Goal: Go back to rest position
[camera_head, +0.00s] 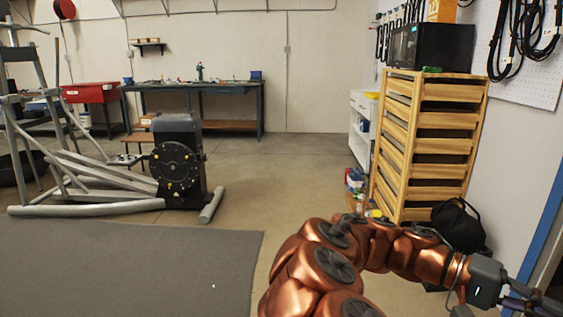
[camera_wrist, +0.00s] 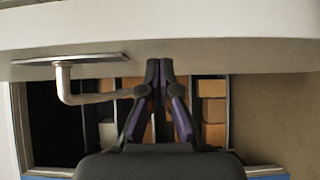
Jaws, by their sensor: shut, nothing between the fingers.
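My gripper (camera_wrist: 158,66) is in the middle of the wrist view, its two dark fingers with purple sides meeting at the tips, with nothing between them. In the head view my copper-coloured arm bends to the right, and the gripper (camera_head: 535,305) is partly cut off at the lower right edge. In the wrist view a metal lever handle (camera_wrist: 68,85) on a pale surface (camera_wrist: 200,50) lies left of and behind the fingers. I cannot tell whether the fingers touch the handle.
A wooden slatted drawer unit (camera_head: 430,140) and a black bag (camera_head: 458,226) stand close to my arm at right. A blue-edged door frame (camera_head: 540,232) is at the right edge. The elliptical machine (camera_head: 178,160) stands at left beyond a grey mat (camera_head: 130,265). The central floor (camera_head: 285,170) is clear.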

